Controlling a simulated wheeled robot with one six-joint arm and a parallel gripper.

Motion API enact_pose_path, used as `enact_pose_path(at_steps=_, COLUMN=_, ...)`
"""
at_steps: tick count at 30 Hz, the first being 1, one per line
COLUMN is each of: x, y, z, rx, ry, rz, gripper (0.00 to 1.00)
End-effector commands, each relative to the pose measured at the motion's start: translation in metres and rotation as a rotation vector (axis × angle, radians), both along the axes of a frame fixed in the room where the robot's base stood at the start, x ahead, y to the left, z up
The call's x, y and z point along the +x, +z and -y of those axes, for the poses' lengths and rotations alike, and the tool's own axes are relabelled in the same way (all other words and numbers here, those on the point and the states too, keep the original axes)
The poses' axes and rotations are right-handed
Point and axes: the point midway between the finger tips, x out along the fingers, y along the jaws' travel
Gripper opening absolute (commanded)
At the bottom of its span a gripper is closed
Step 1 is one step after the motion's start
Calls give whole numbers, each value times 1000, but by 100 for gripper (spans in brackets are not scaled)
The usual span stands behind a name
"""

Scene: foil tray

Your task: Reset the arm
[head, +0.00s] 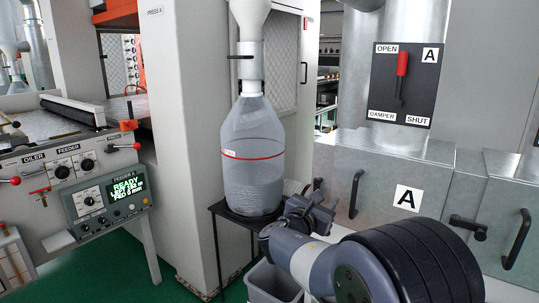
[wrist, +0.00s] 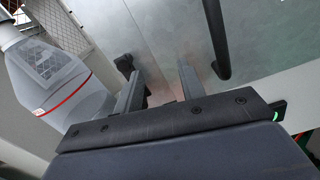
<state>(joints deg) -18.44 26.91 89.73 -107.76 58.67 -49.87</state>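My arm reaches in from the lower right of the head view, and its gripper (head: 312,210) is beside the lower right of the clear bottle-shaped container (head: 252,140). In the wrist view my gripper (wrist: 158,78) has its two fingers apart with nothing between them. A grey metal cabinet face (wrist: 185,30) lies beyond the fingers. The clear container with its red band (wrist: 65,98) shows at the left of the wrist view, apart from the fingers.
The container stands on a small black table (head: 232,215), with a grey bin (head: 272,283) below. The cabinet at right has black handles (head: 516,238) that stick out. A damper lever (head: 402,65) points up at OPEN. A feeder control panel (head: 105,205) is at left.

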Motion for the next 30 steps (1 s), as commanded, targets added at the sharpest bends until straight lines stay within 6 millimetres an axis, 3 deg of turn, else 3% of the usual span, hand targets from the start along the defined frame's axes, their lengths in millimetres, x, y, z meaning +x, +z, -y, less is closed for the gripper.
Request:
enact_pose_path(at_steps=17, x=-2, y=18, z=2, rx=-244, ry=0, rz=-178, gripper=38)
enact_pose_path(at_steps=24, x=-20, y=14, z=-12, rx=-244, ry=2, rz=-177, gripper=38)
enact_pose_path(at_steps=30, x=-23, y=15, z=-13, rx=-243, ry=0, rz=-175, gripper=38)
